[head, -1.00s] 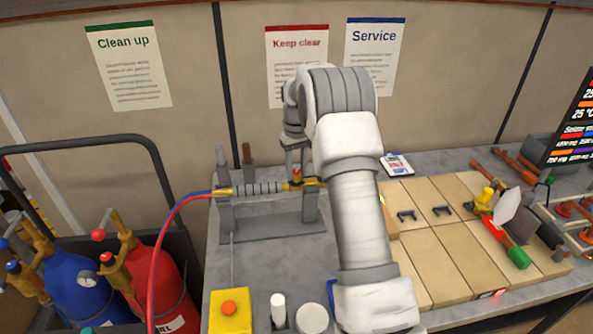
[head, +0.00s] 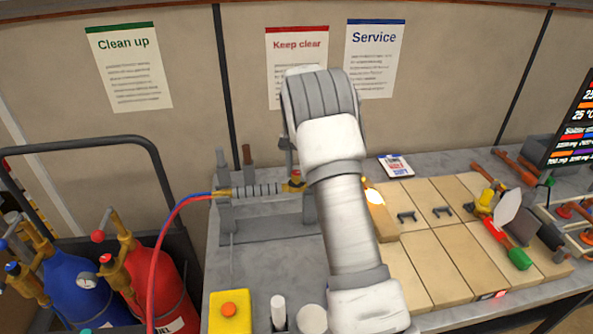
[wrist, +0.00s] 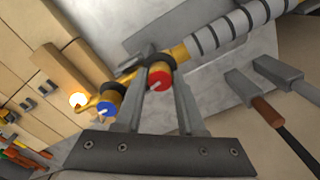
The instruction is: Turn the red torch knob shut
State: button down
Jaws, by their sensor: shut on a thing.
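The brass torch (wrist: 178,52) with a grey ribbed grip (head: 262,190) lies across a grey stand (head: 226,212). Its red knob (wrist: 158,80) sits between my two fingertips (wrist: 162,72) in the wrist view. My gripper is shut on the red knob from above. A blue knob (wrist: 108,102) with a white pointer is beside it, nearer the tip. A bright flame glow (wrist: 77,99) shows at the tip. In the head view the red knob (head: 296,174) shows just left of my arm, which hides most of the gripper and the torch's front part.
Red and blue hoses (head: 172,222) run from the torch to a red cylinder (head: 163,285) and a blue cylinder (head: 82,295) on a cart. A wooden block (wrist: 62,72) lies close to the flame. Tan blocks and tools fill the bench's right side.

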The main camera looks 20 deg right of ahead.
jog(key=shift+m, duration=0.9)
jog(key=c, duration=0.5)
grip_release()
jog(key=shift+r, duration=0.1)
notch_tip(320, 180, up, 17)
jog(key=shift+r, duration=0.15)
